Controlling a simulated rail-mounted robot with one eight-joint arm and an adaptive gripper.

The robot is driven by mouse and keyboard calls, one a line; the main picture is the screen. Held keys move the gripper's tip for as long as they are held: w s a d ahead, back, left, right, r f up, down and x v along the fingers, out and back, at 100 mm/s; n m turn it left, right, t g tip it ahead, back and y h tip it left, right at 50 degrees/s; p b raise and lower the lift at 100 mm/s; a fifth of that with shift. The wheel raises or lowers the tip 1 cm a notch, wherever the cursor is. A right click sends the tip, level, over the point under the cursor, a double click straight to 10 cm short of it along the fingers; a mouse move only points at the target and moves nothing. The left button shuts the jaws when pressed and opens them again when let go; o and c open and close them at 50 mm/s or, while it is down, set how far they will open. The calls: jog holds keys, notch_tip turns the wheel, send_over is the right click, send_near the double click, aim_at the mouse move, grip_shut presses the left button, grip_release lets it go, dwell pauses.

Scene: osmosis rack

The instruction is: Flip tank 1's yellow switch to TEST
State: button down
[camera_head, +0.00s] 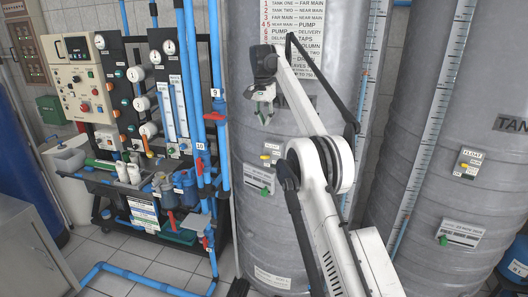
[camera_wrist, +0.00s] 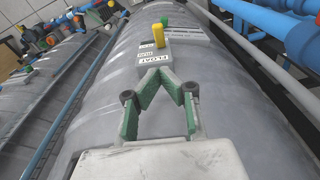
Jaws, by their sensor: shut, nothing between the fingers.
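The yellow switch (camera_head: 265,157) sits on a small light box on the grey tank (camera_head: 300,225) in the middle of the head view. In the wrist view, the yellow switch (camera_wrist: 158,34) stands on a box labelled FLOAT (camera_wrist: 155,55), and smaller lettering beside it is hard to read. The switch's position cannot be told. My gripper (camera_head: 264,113) is above the switch in the head view, apart from it. In the wrist view, my gripper (camera_wrist: 161,72) has green-padded fingers that converge at the near end of the FLOAT box. It is shut and empty; contact with the box cannot be told.
A green handle (camera_wrist: 164,22) lies just beyond the yellow switch. A second tank at right carries its own yellow switch (camera_head: 464,165) and green handle (camera_head: 443,240). Blue pipes (camera_head: 197,100) and a control panel (camera_head: 82,78) stand at left. My arm covers part of the middle tank.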

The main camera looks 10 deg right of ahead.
send_near(265, 157)
jog(key=w+f, duration=0.2)
jog(key=f, duration=0.1)
jog(key=w+d+f, duration=0.1)
jog(key=f, duration=0.1)
jog(key=shift+f, duration=0.1)
jog(key=shift+s+a+f, duration=0.15)
jog(key=shift+s+f, duration=0.05)
jog(key=shift+f, duration=0.7)
